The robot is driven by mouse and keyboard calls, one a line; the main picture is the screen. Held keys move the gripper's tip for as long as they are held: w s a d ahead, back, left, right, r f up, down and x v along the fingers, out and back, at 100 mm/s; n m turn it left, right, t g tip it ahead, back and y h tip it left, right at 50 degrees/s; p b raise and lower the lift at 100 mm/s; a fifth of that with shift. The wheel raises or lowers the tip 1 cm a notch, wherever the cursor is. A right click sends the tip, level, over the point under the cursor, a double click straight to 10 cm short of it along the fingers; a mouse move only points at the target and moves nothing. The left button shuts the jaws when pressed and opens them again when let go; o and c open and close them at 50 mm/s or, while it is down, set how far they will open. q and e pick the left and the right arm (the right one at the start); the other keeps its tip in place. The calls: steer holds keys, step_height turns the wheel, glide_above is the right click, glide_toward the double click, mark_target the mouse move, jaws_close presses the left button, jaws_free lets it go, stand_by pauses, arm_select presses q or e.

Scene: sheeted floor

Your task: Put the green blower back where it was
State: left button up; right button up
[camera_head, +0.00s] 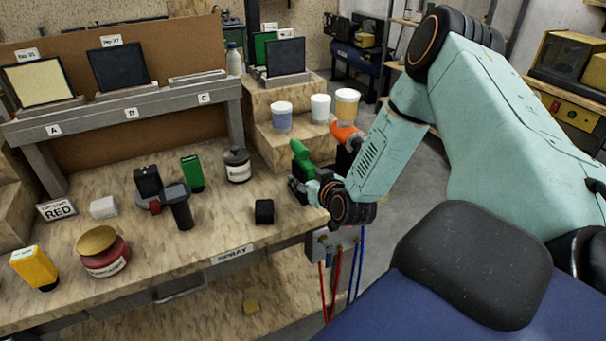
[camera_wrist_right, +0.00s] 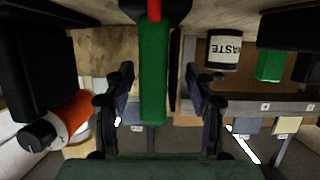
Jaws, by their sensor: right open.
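The green blower (camera_head: 304,154) is at the right end of the bench, beside my right gripper (camera_head: 305,186). In the right wrist view the long green body of the blower (camera_wrist_right: 154,75) lies between the two fingers of my right gripper (camera_wrist_right: 158,95). The fingers are spread, with a gap on both sides of it. Whether the blower sits in a holder is hidden by my gripper and arm. My left gripper is not in either view.
An orange tool (camera_head: 346,134) stands close behind the blower; it also shows in the wrist view (camera_wrist_right: 70,115). A small black block (camera_head: 264,211) lies left of my gripper. A waste jar (camera_head: 237,165) and stepped shelf with cups (camera_head: 281,115) stand behind. Hoses (camera_head: 331,270) hang below.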

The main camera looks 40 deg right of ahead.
steer(key=p+v, duration=0.3)
steer(key=v, duration=0.5)
steer(key=s+a+f+n+g+y, duration=0.1)
steer(key=s+a+f+g+y, duration=0.15)
steer(key=s+a+f, duration=0.4)
steer(key=s+a+f+n+g+y, duration=0.1)
steer(key=s+a+f+g+y, duration=0.2)
steer(key=a, duration=0.6)
steer(key=s+a+f+g, duration=0.2)
steer(key=s+a+g, duration=0.1)
steer(key=s, duration=0.6)
steer(key=s+a+f+g+h, duration=0.1)
steer(key=s+a+g, duration=0.2)
steer(key=s, duration=0.6)
steer(key=shift+s+f+n+g, duration=0.2)
steer(key=shift+f+n+g, duration=0.2)
steer(key=shift+g, duration=0.55)
steer(key=shift+f, duration=0.1)
step_height(320, 180, down, 12)
steer(key=b, duration=1.2)
steer(key=shift+f, duration=0.15)
steer(key=shift+h, duration=0.25)
